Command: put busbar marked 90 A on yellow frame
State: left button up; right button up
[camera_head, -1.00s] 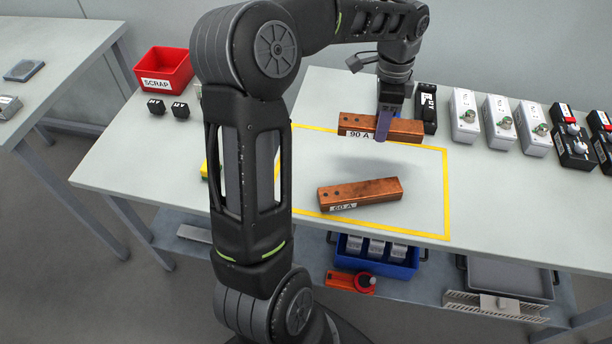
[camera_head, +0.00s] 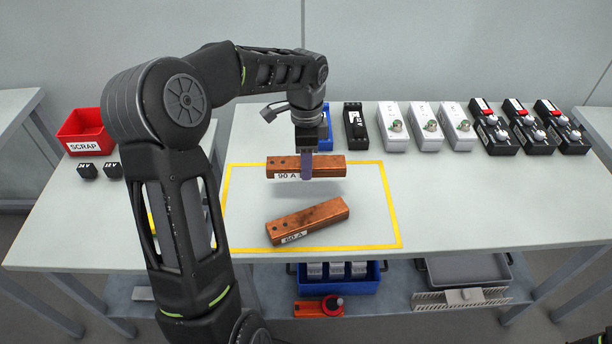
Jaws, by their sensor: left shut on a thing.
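The copper busbar marked 90 A (camera_head: 330,167) is held in my left gripper (camera_head: 307,172), which is shut on it near its middle. The bar is level, its label facing me, and it appears raised above the table within the outline of the yellow frame (camera_head: 392,212). Another copper busbar, marked 60 A (camera_head: 318,216), lies at a slant on the table inside the near part of the frame. My right gripper is not in view.
A red SCRAP bin (camera_head: 84,131) and two small black blocks stand at the left. A black device (camera_head: 355,126), white switch boxes (camera_head: 425,127) and black control boxes (camera_head: 527,128) line the back. A blue bin (camera_head: 340,280) and grey tray (camera_head: 468,270) sit on the lower shelf.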

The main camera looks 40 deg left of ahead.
aim_at(306, 185)
pick_arm(q)
jog(key=shift+f, duration=2.45)
jog(key=shift+f, duration=0.2)
jog(key=o, duration=1.4)
jog(key=shift+o, duration=0.2)
jog(key=shift+r, duration=0.15)
notch_tip(306, 185, up, 12)
jog(key=shift+r, duration=0.1)
